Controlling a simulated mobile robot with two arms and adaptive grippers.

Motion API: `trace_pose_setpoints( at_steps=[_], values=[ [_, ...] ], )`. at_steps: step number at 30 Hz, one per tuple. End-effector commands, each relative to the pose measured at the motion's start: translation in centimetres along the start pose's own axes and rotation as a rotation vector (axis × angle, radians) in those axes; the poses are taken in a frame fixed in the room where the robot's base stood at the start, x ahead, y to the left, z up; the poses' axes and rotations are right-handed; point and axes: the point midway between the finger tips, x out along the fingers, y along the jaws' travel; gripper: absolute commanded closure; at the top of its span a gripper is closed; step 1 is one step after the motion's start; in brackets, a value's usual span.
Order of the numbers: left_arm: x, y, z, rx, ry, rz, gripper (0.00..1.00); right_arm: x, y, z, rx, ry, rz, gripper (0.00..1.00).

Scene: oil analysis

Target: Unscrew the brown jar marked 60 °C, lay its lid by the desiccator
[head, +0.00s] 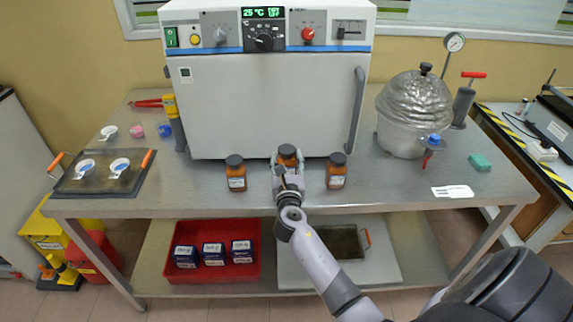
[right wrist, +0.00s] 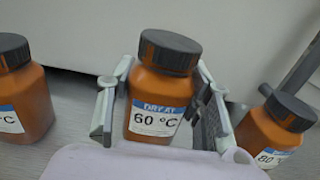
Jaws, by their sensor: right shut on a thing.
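The brown jar marked 60 °C (head: 287,156) is the middle one of three in front of the oven, with its black lid on. In the right wrist view the jar (right wrist: 162,92) stands upright and its label faces me. My right gripper (head: 287,170) is shut on it, with one finger on each side of the body, below the lid (right wrist: 170,50). The desiccator (head: 408,112), a silvery domed vessel with a black knob, stands on the bench right of the oven. My left gripper is not in view.
Brown jars stand left (head: 236,174) and right (head: 336,173) of the held one; the right one is marked 80 in the wrist view. The oven (head: 270,105) is close behind. A valve with a blue knob (head: 433,141) and a green block (head: 480,162) are near the desiccator.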

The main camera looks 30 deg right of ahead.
Motion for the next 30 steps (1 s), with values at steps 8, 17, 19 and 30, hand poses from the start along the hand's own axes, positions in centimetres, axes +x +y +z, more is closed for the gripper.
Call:
trace_pose_setpoints(
  at_steps=[8, 17, 19, 30],
  values=[
    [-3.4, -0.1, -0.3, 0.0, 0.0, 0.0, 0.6, 0.1, 0.0, 8.7, 0.001, -0.01, 0.001, 0.88],
    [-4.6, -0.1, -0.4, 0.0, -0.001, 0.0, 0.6, 0.0, 0.1, 15.2, 0.0, -0.007, 0.003, 0.88],
    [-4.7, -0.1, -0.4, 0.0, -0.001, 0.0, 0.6, 0.0, 0.0, 16.0, 0.0, -0.006, 0.001, 0.88],
    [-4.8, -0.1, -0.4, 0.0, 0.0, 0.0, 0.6, 0.0, 0.1, 17.1, -0.001, -0.002, 0.001, 0.88]
  ],
)
